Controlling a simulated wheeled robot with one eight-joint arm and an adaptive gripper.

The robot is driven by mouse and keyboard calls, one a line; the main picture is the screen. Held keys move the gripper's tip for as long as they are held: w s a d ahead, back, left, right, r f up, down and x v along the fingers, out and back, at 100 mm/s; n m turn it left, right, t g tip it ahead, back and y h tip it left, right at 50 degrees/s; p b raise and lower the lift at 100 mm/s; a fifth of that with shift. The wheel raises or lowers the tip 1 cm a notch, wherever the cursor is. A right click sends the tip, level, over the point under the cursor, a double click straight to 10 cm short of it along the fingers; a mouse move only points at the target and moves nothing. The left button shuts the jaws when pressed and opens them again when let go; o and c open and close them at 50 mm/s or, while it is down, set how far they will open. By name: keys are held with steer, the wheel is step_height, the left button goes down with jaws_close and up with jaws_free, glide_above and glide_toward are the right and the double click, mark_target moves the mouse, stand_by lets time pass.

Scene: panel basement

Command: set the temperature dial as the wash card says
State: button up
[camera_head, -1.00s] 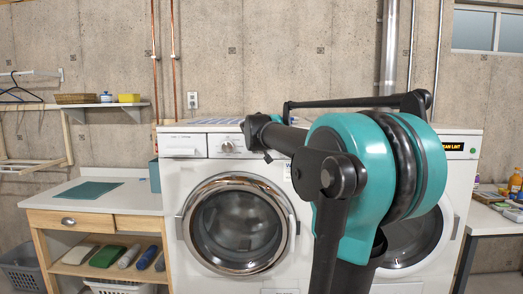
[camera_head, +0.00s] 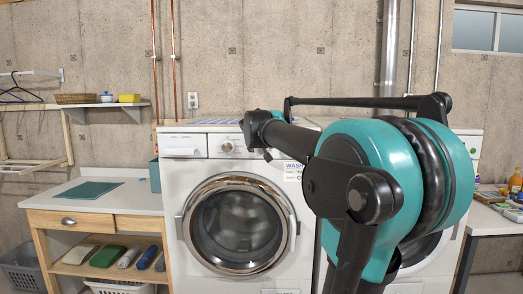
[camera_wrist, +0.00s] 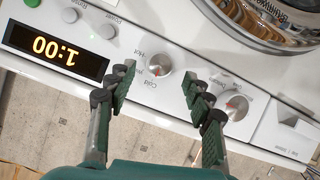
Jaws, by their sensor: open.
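The temperature dial (camera_wrist: 160,65) is a silver knob with a small red mark, on the washer's white control panel, seen upside down in the wrist view. "Hot" and "Cold" are printed beside it; its exact setting is hard to tell. My gripper (camera_wrist: 163,79) is open and empty, its dark green finger pads on either side of the dial's near edge, apart from it. The wash card (camera_head: 293,170) is on the washer front in the head view, partly covered by my arm. Only "WASH" and a "C" stand out; the setting is not readable.
A second silver dial (camera_wrist: 236,107) sits close to my right finger. A display reading 1:00 (camera_wrist: 54,47), small round buttons and a green button (camera_wrist: 32,2) share the panel. The round washer door (camera_head: 238,225) is below the panel.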

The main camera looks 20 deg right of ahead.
steer(key=v, duration=0.9)
steer(key=shift+s, duration=0.15)
steer(key=s+f+g+y, duration=0.15)
steer(key=s+f, duration=0.35)
steer(key=f, duration=0.9)
steer(key=s+f+g, duration=0.3)
steer(key=s+f, duration=0.1)
steer(key=f, duration=1)
steer(key=s+a+f+g+y, duration=0.1)
steer(key=s+a+f, duration=0.1)
steer(key=s+f, duration=0.7)
steer(key=s+a+f+n+g+y, duration=0.1)
steer(key=s+a+f+g+y, duration=0.1)
steer(key=s+f, duration=0.6)
step_height(320, 180, down, 3)
steer(key=shift+s+a+f, duration=0.15)
steer(key=shift+s+a, duration=0.25)
steer(key=shift+a, duration=0.4)
steer(key=shift+c, duration=0.4)
